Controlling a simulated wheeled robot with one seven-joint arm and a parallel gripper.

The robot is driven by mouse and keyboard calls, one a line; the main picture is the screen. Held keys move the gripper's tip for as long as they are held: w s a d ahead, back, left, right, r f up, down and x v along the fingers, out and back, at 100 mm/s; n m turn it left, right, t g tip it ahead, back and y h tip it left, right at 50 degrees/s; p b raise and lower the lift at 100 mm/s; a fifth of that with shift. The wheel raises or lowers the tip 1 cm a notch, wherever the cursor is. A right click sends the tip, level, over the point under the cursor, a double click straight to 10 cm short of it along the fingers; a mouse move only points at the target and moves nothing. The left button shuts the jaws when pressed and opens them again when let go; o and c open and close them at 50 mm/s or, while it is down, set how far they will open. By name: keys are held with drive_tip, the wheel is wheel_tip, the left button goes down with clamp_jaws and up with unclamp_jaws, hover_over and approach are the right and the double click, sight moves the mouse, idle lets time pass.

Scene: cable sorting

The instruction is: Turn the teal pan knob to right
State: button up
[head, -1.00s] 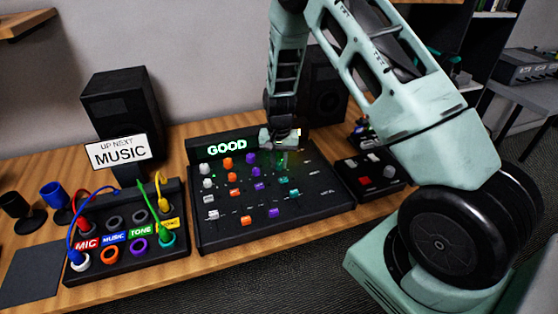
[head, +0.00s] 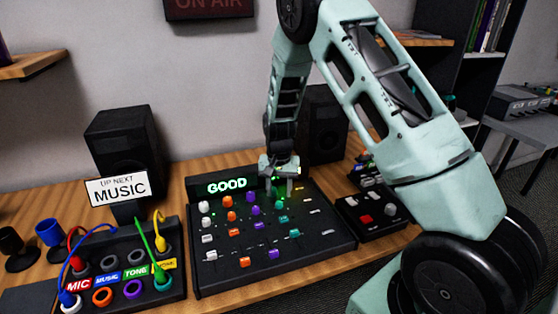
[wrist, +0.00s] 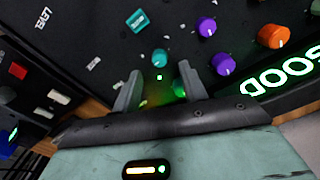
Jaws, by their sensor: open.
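The mixer (head: 325,240) is a black console with white, orange, purple and teal columns of controls. In the wrist view a teal knob (wrist: 160,57), second from the screen end and apparently the pan knob, lies just beyond my fingertips. Another teal knob (wrist: 180,88), lit green, sits by the right finger. A flat teal control (wrist: 138,20) is farther along that column; it also shows in the head view (head: 282,219). My gripper (head: 290,190) is open and empty, fingers pointing down over the teal column; it also shows in the wrist view (wrist: 157,82).
Purple knobs (wrist: 223,64) stand close beside the teal column. The lit GOOD screen (head: 222,185) rises at the back. A small button box (head: 372,212) is to the right, and a patch box (head: 125,275) with cables to the left.

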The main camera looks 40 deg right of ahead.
sight(279, 202)
wheel_tip(279, 202, up, 13)
drive_tip(key=shift+r, duration=0.15)
idle(0.5)
